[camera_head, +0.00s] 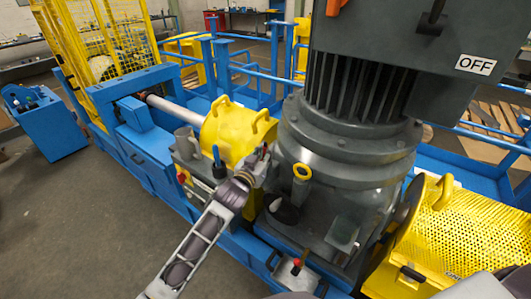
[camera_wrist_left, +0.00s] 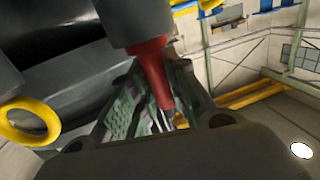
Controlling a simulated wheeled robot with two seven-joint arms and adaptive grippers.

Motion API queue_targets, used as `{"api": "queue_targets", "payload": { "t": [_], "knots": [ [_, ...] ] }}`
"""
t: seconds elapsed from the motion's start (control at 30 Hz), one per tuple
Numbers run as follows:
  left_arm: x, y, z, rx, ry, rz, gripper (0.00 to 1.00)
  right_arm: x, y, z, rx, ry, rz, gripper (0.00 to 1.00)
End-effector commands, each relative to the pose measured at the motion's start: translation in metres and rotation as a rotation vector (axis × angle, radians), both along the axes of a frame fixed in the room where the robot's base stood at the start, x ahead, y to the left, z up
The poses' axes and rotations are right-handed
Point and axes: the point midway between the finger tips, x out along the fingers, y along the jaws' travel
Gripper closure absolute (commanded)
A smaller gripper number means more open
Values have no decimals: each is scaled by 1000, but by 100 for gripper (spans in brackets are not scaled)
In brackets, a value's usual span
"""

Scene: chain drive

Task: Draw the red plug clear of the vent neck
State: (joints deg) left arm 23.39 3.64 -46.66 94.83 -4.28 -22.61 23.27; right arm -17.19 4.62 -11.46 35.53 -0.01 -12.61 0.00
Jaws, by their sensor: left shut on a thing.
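The red plug (camera_wrist_left: 152,65) shows in the left wrist view as a tapered piece between the two fingers of my left gripper (camera_wrist_left: 165,110). Its wide end meets the dark grey round vent neck (camera_wrist_left: 134,22), and I see no gap between them. In the head view my left gripper (camera_head: 263,158) is at the left side of the big grey gear housing (camera_head: 345,175), shut on the plug. The plug is mostly hidden there by the fingers. My right gripper is not in view.
A yellow lifting eye (camera_head: 302,172) sits on the housing beside my left gripper; it also shows in the left wrist view (camera_wrist_left: 28,122). A yellow guard (camera_head: 228,130) with handles stands just behind. A perforated yellow guard (camera_head: 445,235) is at right. Open floor (camera_head: 80,215) lies at left.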

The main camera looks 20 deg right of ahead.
Motion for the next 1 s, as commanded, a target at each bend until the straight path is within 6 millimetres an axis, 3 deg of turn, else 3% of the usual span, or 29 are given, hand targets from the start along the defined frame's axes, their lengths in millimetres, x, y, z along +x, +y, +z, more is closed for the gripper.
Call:
{"api": "queue_targets", "payload": {
  "t": [1.0],
  "knots": [
    [0, 0, 30, -1, -1, 0, 100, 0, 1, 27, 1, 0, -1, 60]
  ]
}}
